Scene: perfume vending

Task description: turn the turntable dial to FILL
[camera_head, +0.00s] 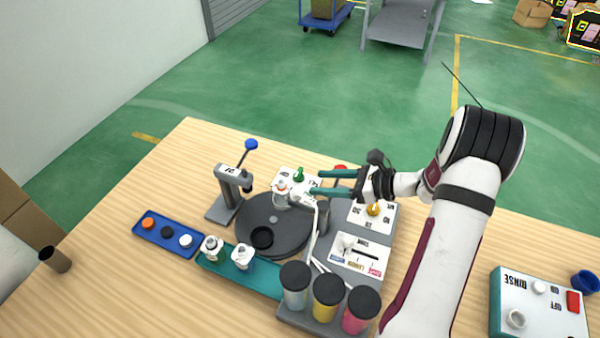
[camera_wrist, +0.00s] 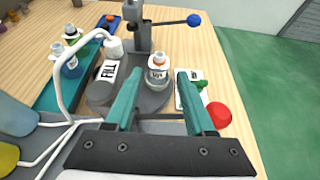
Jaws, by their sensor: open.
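The green dial (camera_head: 299,175) sits on a small white plate behind the dark round turntable (camera_head: 255,215). In the wrist view the dial (camera_wrist: 202,85) is just right of my right finger, outside the jaws. My gripper (camera_head: 314,182) is open and empty, with its teal fingertips just right of the dial in the head view; I cannot tell if they touch it. The plate lettering is partly hidden, so the dial's setting cannot be read. A clear bottle with an orange ring (camera_head: 281,192) stands on the turntable; it shows ahead, between the fingertips, in the wrist view (camera_wrist: 158,74).
A press with a blue-knobbed lever (camera_head: 251,145) stands left of the dial. A red button (camera_wrist: 218,115) is close to my right finger. A white nozzle with a FILL sign (camera_wrist: 108,70) rises beside the turntable. Lidded jars (camera_head: 327,298) and a teal tray (camera_head: 265,280) are in front.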

